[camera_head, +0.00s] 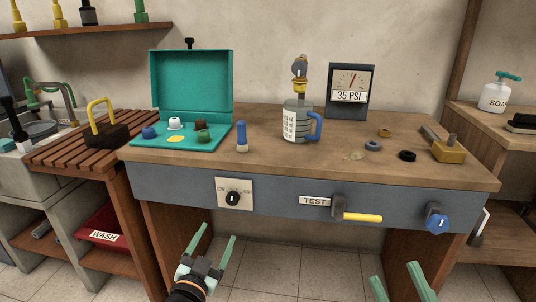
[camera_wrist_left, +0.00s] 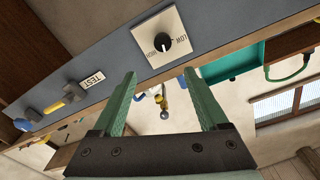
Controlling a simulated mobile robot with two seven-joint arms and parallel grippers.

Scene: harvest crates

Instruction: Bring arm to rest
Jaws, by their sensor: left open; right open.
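My left gripper (camera_head: 217,233) is open and empty in front of the workbench (camera_head: 283,187), below its front panel. In the left wrist view its two green fingers (camera_wrist_left: 160,73) are apart with nothing between them. The panel with its dial (camera_wrist_left: 166,44) lies beyond the fingertips, upside down in that view. My right gripper (camera_head: 394,272) is open and empty at the bottom edge of the head view, right of centre. Only its green fingers show, clear of the bench. Most of both arms is out of view.
The bench front carries a dial (camera_head: 232,198), a yellow-handled lever (camera_head: 362,217) and a blue knob (camera_head: 437,222). On top are an open teal case (camera_head: 190,85), a measuring jug (camera_head: 297,122) and a gauge (camera_head: 350,89). A slatted side table (camera_head: 60,152) stands left. Floor shows below.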

